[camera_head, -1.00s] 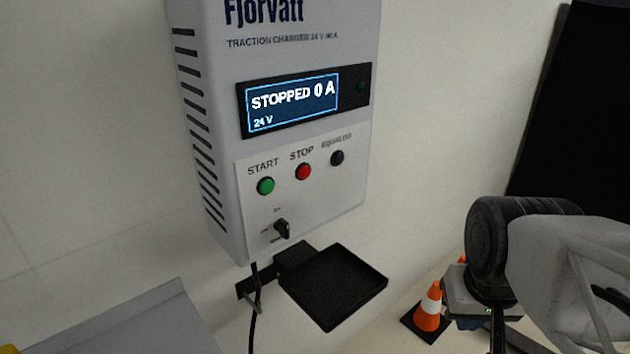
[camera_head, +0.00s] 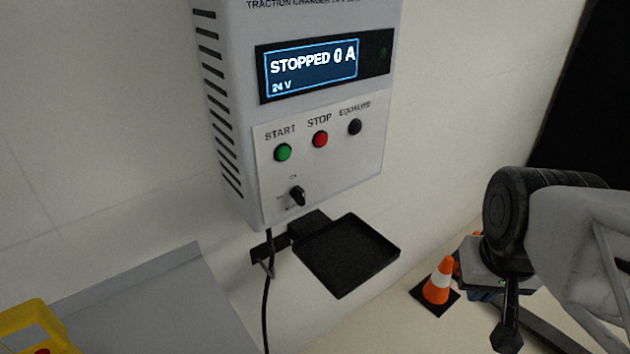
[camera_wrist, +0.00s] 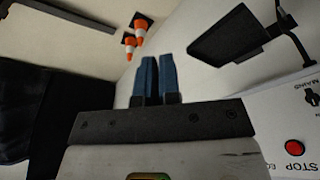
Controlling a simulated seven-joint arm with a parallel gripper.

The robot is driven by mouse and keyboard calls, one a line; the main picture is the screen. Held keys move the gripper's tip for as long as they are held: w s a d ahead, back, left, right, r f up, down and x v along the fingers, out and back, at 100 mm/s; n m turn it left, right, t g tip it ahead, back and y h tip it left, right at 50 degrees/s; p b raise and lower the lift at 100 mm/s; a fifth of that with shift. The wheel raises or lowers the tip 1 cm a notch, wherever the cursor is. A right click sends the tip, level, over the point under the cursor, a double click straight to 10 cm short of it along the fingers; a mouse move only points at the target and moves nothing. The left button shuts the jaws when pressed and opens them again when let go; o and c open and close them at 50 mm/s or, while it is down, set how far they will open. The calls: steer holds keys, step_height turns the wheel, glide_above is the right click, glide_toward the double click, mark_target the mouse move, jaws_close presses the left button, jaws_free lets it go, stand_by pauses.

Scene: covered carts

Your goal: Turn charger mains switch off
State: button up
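The charger (camera_head: 235,120) is a pale wall box at the middle of the head view; its display reads "STOPPED 0 A, 24 V". Its mains switch (camera_head: 298,196) is a small black rotary knob low on the front panel, below the green START button (camera_head: 283,152). The labels around the knob are too small to read, so its setting is unclear. The knob also shows at the right edge of the wrist view (camera_wrist: 312,98), under the word MAINS. My gripper (camera_wrist: 158,60) has its blue fingers together with nothing between them. It is apart from the charger, to its right in the head view.
The red STOP button (camera_head: 320,139) and black EQUALIZE button (camera_head: 354,127) sit above the knob. A black tray (camera_head: 348,256) juts out below the charger, beside a hanging cable (camera_head: 266,300). A traffic cone (camera_head: 439,281) stands on the floor.

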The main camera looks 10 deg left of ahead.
steer(key=o, duration=0.4)
steer(key=shift+w, duration=0.15)
steer(key=shift+o, duration=0.8)
steer(key=shift+w+f+t, duration=0.15)
steer(key=shift+w+t, duration=0.15)
steer(key=shift+w, duration=0.05)
steer(key=w+a+f+n+t, duration=0.1)
steer(key=w+a+n+t, duration=0.15)
steer(key=w+t, duration=0.45)
steer(key=n+t+y, duration=0.3)
steer(key=n+y, duration=0.4)
steer(key=y, duration=0.6)
glide_toward(303, 192)
steer(key=x, duration=0.2)
steer(key=shift+w+a+r, duration=0.1)
steer(key=shift+w, duration=0.05)
steer(key=shift+w+a, duration=0.1)
steer(key=shift+x, duration=3.75)
